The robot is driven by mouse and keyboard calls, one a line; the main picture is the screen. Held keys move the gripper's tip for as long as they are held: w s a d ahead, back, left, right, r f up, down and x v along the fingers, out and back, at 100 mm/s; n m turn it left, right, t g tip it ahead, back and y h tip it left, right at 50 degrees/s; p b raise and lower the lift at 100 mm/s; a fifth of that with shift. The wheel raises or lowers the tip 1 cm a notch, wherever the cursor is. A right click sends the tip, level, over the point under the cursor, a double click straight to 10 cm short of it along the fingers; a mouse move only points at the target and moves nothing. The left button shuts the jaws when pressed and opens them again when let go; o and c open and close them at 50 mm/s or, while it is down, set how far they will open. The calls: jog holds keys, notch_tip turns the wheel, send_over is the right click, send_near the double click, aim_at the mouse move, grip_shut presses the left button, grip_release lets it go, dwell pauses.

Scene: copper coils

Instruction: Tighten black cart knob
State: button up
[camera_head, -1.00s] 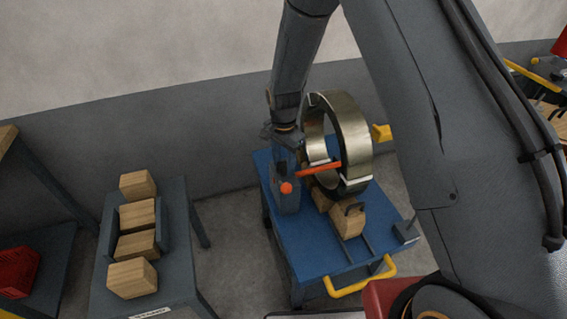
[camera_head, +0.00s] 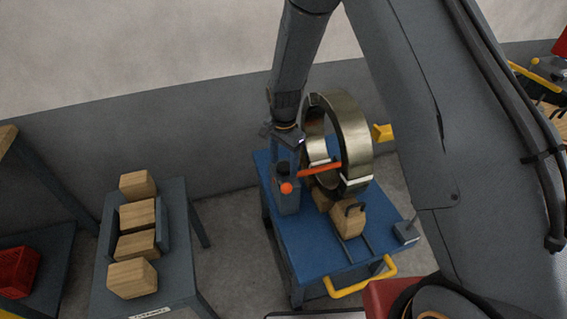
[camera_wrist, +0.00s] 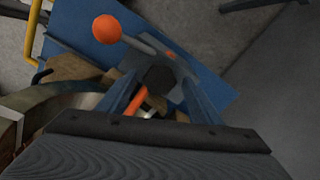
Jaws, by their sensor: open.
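The black knob (camera_head: 284,168) sits on top of a grey post (camera_head: 288,201) on the blue cart (camera_head: 309,252). An orange ball (camera_head: 286,188) is on the post's near side. My gripper (camera_head: 285,157) points down over the knob from above. In the wrist view, the dark knob (camera_wrist: 159,78) shows between the two fingers of my gripper (camera_wrist: 161,88), with gaps at its sides. The fingers are open and hold nothing. I cannot tell how far their tips reach down beside the knob.
A large metal coil (camera_head: 353,140) stands upright on the cart beside the post, with an orange bar (camera_head: 320,170) in front of it. A wooden block (camera_head: 348,220) and yellow handle (camera_head: 362,281) are nearer. A side table with several wooden blocks (camera_head: 137,215) stands left.

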aim_at(284, 166)
notch_tip(284, 166, up, 8)
jog(key=shift+f+b, duration=0.25)
jog(key=shift+b, duration=0.45)
